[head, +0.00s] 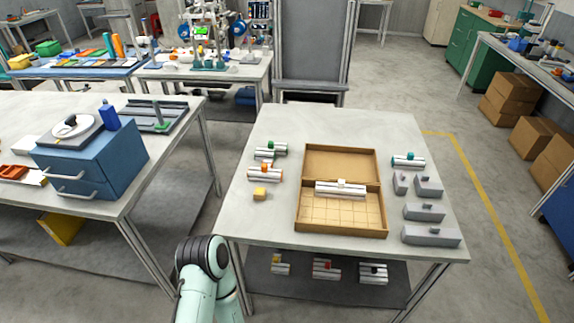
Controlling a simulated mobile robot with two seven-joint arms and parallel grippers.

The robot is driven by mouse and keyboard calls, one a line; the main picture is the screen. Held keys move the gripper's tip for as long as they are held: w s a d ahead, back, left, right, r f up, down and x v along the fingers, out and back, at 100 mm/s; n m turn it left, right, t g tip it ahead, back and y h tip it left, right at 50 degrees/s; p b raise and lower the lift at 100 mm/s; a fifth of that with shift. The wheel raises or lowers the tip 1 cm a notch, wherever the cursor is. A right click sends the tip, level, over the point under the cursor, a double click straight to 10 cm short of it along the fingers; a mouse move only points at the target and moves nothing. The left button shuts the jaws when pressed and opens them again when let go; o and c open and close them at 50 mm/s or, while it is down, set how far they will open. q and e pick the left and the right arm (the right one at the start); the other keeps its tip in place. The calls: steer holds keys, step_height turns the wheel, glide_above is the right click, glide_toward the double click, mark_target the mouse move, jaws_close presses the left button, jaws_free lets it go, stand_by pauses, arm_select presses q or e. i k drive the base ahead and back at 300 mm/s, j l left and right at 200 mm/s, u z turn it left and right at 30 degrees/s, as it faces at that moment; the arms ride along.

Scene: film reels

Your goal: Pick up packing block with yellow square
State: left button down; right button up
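A white and grey block with a small yellow square (276,259) lies on the lower shelf of the table in front of me, at its left end. A small yellow block (260,194) stands on the tabletop, left of the open cardboard box (300,205); I cannot tell whether it bears a square. A light block with a whitish square (341,185) lies across the middle of the box. Part of one arm of mine shows at the bottom left, but neither gripper is in view.
Blocks with green (273,148) and orange (265,172) tops lie left of the box. A teal-topped block (408,160) and several grey blocks (431,236) lie right. Red (326,266) and black (373,270) marked blocks share the shelf. A blue drawer cabinet (92,165) stands left.

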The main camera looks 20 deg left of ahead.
mark_target(259, 193)
steer(key=k+j+u, duration=0.1)
steer(key=u, duration=0.8)
